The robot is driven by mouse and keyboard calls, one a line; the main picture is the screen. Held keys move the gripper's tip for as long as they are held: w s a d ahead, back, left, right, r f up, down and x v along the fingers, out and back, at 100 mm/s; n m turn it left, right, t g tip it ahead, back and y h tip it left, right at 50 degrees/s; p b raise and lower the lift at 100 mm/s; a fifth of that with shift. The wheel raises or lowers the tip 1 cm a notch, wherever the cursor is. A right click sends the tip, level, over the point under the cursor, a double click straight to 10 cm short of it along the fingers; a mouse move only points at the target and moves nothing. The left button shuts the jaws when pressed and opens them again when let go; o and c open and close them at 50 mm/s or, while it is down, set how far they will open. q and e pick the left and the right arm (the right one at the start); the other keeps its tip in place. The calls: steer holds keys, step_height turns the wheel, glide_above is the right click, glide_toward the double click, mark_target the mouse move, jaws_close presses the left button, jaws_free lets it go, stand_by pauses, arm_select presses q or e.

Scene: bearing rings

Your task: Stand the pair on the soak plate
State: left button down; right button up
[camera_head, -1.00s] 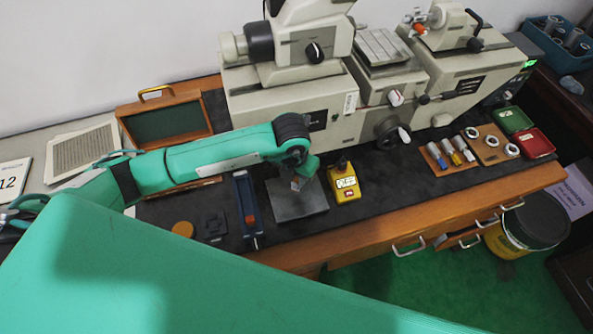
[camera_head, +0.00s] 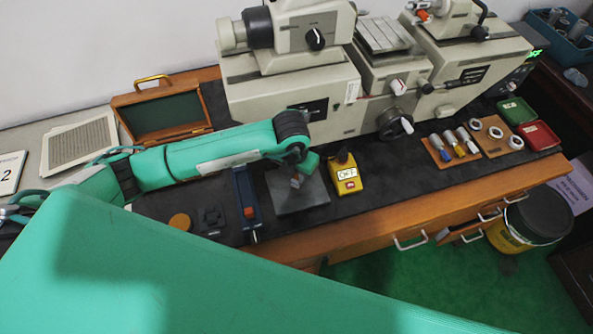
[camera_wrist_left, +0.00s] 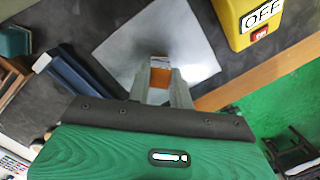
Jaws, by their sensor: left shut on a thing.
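The soak plate appears to be the flat grey square plate (camera_head: 312,198) on the dark bench mat; it also fills the upper middle of the left wrist view (camera_wrist_left: 203,45). My left gripper (camera_head: 297,182) points down over this plate. In the left wrist view its two fingers (camera_wrist_left: 160,86) are shut on a small piece with an orange-brown face (camera_wrist_left: 160,77), taken as the pair. The fingers hide most of it, so I cannot tell its two parts apart or whether it touches the plate. My right gripper is not in view.
A yellow box (camera_head: 347,177) with an OFF display stands close right of the plate. A blue stand (camera_head: 246,205) is close left. A large beige measuring machine (camera_head: 290,105) stands behind. Rings (camera_head: 495,132) and cylinders sit on wooden boards at right. An open wooden case (camera_head: 165,112) is at left.

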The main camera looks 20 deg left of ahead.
arm_select(q)
steer(key=shift+f+b, duration=0.35)
stand_by(0.3)
steer(key=c, duration=1.2)
jaws_free()
steer(key=shift+o, duration=0.2)
steer(key=shift+r, duration=0.1)
steer(key=shift+r+p, duration=2.35)
steer(key=shift+r, duration=1.85)
